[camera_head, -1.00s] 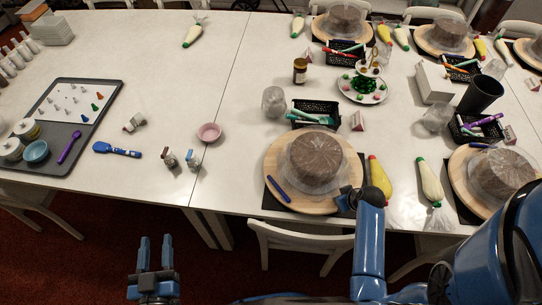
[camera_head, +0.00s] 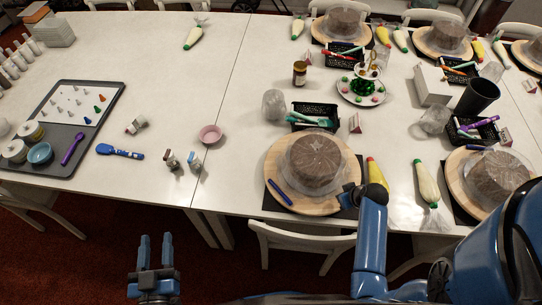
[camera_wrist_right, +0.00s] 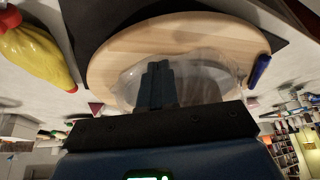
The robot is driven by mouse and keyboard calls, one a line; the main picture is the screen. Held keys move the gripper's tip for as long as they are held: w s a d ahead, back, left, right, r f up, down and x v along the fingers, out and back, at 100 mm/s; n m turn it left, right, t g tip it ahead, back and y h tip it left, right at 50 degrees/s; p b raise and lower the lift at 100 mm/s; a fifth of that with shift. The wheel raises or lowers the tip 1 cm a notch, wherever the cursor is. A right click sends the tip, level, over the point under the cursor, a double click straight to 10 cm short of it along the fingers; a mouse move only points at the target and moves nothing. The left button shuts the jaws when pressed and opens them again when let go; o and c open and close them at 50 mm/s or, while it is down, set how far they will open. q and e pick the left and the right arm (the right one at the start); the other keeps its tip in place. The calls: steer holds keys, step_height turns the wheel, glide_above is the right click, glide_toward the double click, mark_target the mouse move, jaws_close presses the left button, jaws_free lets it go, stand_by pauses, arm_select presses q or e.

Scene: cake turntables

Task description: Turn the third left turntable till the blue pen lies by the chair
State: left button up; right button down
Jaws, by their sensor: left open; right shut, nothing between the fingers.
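A round wooden turntable (camera_head: 338,202) bears a brown cake (camera_head: 318,160) under clear wrap, at the table's front edge in the head view. The blue pen (camera_head: 280,192) lies on its front-left rim, close to the white chair (camera_head: 300,238) below. The wrist view also shows the pen (camera_wrist_right: 260,71) on the wooden disc (camera_wrist_right: 135,50). My right gripper (camera_head: 350,197) is at the disc's front-right rim; its shut, empty fingers (camera_wrist_right: 158,85) show over the disc in the wrist view. I cannot tell whether they touch it. My left gripper (camera_head: 154,252) is open and empty, before the table.
A yellow piping bag (camera_head: 376,172) lies right of the turntable, beside my right arm. A white piping bag (camera_head: 426,182) and another turntable (camera_head: 457,190) are farther right. A black basket (camera_head: 315,110) stands behind the cake.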

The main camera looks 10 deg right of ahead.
steer(key=a+p, duration=0.1)
steer(key=a, duration=0.2)
steer(key=s+a+p, duration=0.1)
steer(key=a, duration=0.2)
steer(key=s+a+p, duration=0.1)
steer(key=a, duration=0.2)
steer(key=shift+a, duration=0.4)
steer(key=w+a, duration=0.4)
steer(key=a, duration=0.1)
steer(key=w+a+b, duration=0.1)
steer(key=a, duration=0.2)
steer(key=shift+w+a, duration=0.25)
steer(key=shift+w, duration=0.15)
steer(key=shift+d, duration=0.1)
steer(key=shift+f, duration=0.2)
